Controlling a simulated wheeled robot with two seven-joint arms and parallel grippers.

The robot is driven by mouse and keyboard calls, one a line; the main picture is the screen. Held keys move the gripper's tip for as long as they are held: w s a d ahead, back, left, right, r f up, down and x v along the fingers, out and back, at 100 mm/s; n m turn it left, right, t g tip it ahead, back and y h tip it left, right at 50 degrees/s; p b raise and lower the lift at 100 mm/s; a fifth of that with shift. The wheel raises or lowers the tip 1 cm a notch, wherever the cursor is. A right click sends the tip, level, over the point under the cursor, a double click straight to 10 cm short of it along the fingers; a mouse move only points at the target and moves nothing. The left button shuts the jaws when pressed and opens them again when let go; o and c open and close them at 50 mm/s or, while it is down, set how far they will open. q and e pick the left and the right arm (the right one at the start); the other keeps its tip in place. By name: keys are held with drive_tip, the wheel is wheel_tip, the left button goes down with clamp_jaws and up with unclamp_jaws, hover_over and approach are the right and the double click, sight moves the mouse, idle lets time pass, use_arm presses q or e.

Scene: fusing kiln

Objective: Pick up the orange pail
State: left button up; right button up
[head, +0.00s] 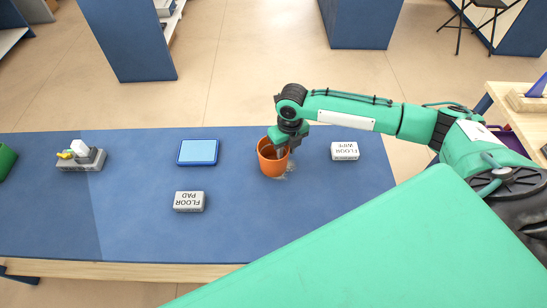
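The orange pail (271,164) stands upright on the blue table, right of its middle. My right gripper (284,148) reaches down at the pail's right side, at its rim. Its fingers are partly inside or behind the pail's rim, so I cannot tell whether they are open or shut on it. A greyish, blurry patch shows on the table just right of the pail's base. My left gripper is not in view.
On the blue table (280,220) stand a white floor wipe box (344,151), a grey floor pad box (189,202), a light blue pad (198,151) and a grey device (82,159). A green object (5,160) is at the left edge. The table front is clear.

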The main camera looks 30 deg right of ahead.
clamp_jaws()
drive_tip(key=shift+r, duration=0.1)
